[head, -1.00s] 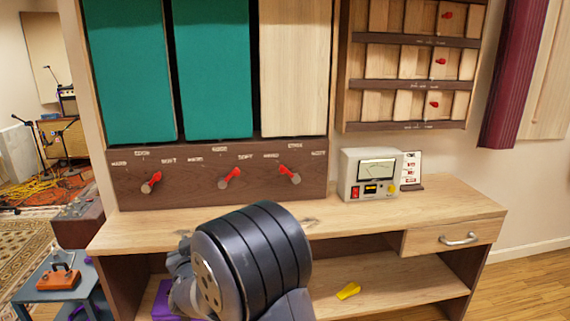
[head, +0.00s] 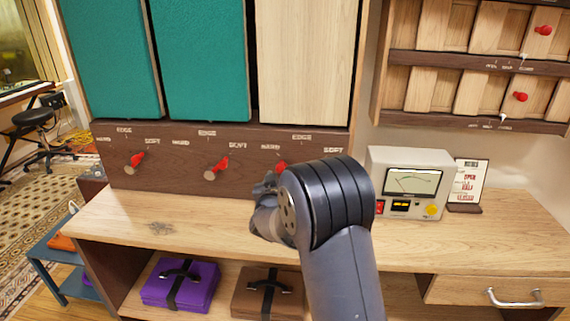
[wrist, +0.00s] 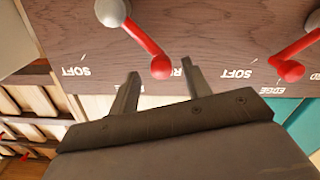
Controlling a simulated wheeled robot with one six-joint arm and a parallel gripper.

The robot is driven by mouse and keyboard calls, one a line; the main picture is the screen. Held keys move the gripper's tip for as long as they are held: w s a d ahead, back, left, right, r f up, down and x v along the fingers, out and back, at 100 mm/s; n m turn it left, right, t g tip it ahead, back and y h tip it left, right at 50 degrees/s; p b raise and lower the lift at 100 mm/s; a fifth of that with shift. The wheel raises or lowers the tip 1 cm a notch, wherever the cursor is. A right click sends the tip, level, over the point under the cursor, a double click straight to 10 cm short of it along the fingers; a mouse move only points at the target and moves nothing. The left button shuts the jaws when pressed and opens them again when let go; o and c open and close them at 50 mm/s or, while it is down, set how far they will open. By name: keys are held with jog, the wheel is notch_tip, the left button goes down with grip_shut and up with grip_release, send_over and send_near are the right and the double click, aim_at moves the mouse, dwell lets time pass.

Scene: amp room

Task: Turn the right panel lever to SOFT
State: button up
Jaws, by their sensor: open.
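The right panel lever (head: 281,166) is red and sits on the dark wood strip, its base hidden behind my gripper in the head view. In the wrist view, which is upside down, the whole lever (wrist: 138,42) shows with its grey pivot and red end. It leans up and left, toward the HARD label (head: 270,147); the SOFT label (head: 333,150) is on its right. My gripper (wrist: 160,71) is open, with the lever's red end in line with the gap between its fingers. I cannot tell whether they touch it.
The middle lever (head: 216,166) and left lever (head: 135,162) both lean up and right. A meter box (head: 410,165) and a small card (head: 467,186) stand right of my arm on the desk (head: 150,225).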

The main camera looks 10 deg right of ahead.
aim_at(281, 163)
jog(key=shift+x, duration=2.75)
jog(key=shift+a, duration=0.1)
jog(key=shift+c, duration=0.5)
grip_shut()
